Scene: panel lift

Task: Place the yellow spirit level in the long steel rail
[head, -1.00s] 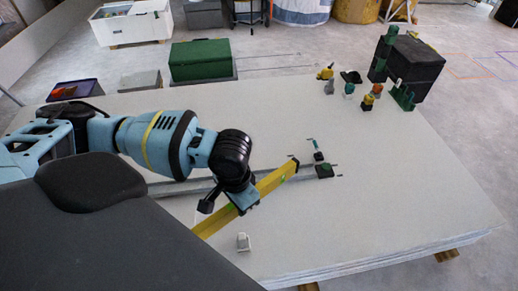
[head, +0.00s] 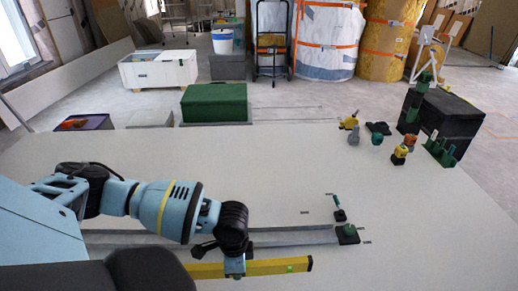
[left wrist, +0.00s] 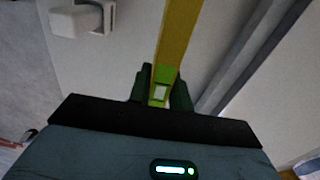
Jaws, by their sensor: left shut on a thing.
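The yellow spirit level (head: 275,267) is held by my left gripper (head: 235,268), which is shut on it. In the head view the level lies roughly level across the picture, on the near side of the long steel rail (head: 295,237) and roughly in line with it. In the left wrist view the level (left wrist: 180,35) runs up from between the dark fingers (left wrist: 160,92), with its green vial at the jaws. The rail (left wrist: 245,60) shows to the right of it there, apart from it. My left arm hides part of the rail. My right gripper is not in view.
A dark block with a green knob (head: 347,234) and a small green-handled tool (head: 338,208) are by the rail's right end. Several small tools (head: 377,138) and a black box (head: 450,118) stand at the back right. A white bracket (left wrist: 82,18) lies left of the level in the wrist view.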

